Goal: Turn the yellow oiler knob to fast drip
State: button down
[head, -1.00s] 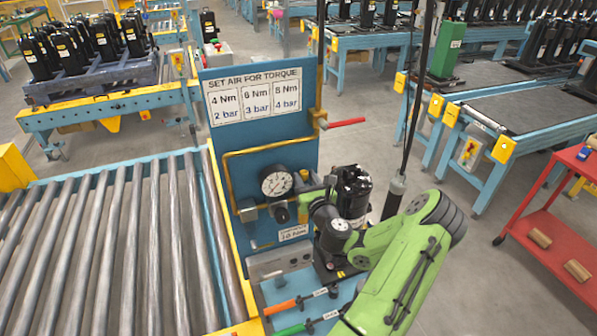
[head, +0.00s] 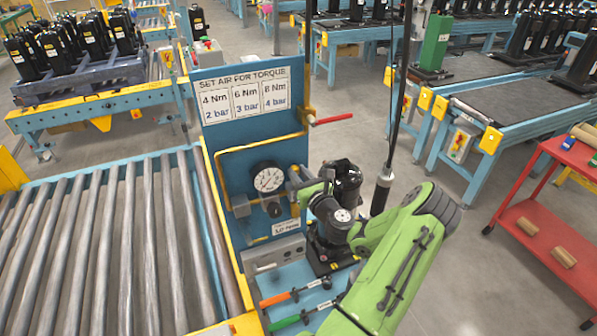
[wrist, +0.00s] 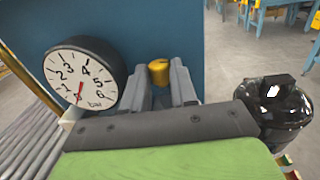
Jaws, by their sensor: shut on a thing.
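The yellow oiler knob (wrist: 159,72) shows in the wrist view between the fingertips of my gripper (wrist: 166,82), in front of the blue panel. My gripper is shut on it; the grey fingers sit on either side. In the head view my gripper (head: 297,186) reaches the panel just right of the gauge, and the knob is mostly hidden there by the gripper. Which drip setting the knob points to cannot be read. The round white pressure gauge (head: 268,178) also shows in the wrist view (wrist: 80,82), left of the fingers.
A blue panel (head: 235,140) carries a torque and air-pressure chart. A black compressor (head: 347,180) stands close right of my gripper. An orange-handled tool (head: 276,299) and a green-handled one (head: 285,322) lie below. A roller conveyor (head: 90,250) is at left.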

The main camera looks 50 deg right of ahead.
jog(key=n+y, duration=0.1)
jog(key=n+t+y+p, duration=0.1)
jog(key=y, duration=0.1)
jog(key=shift+s+d, duration=0.1)
jog(key=shift+d, duration=0.2)
jog(key=shift+d+f+n+t+y+b, duration=0.1)
jog(key=shift+n+t+y+b, duration=0.1)
jog(key=shift+n+y, duration=0.6)
jog(key=shift+d+f+n+t+y+b, duration=0.15)
jog(key=shift+n+y, duration=0.25)
jog(key=shift+y, duration=0.7)
jog(key=shift+r+y, duration=0.1)
jog(key=shift+y, duration=0.2)
jog(key=shift+a, duration=0.1)
jog(key=c, duration=1.3)
grip_release()
jog(key=shift+o, duration=0.6)
jog(key=shift+w, duration=0.2)
jog(key=s+b, duration=0.2)
jog(key=s, duration=1.3)
jog(key=shift+s+a, duration=0.15)
jog(key=shift+s, duration=0.25)
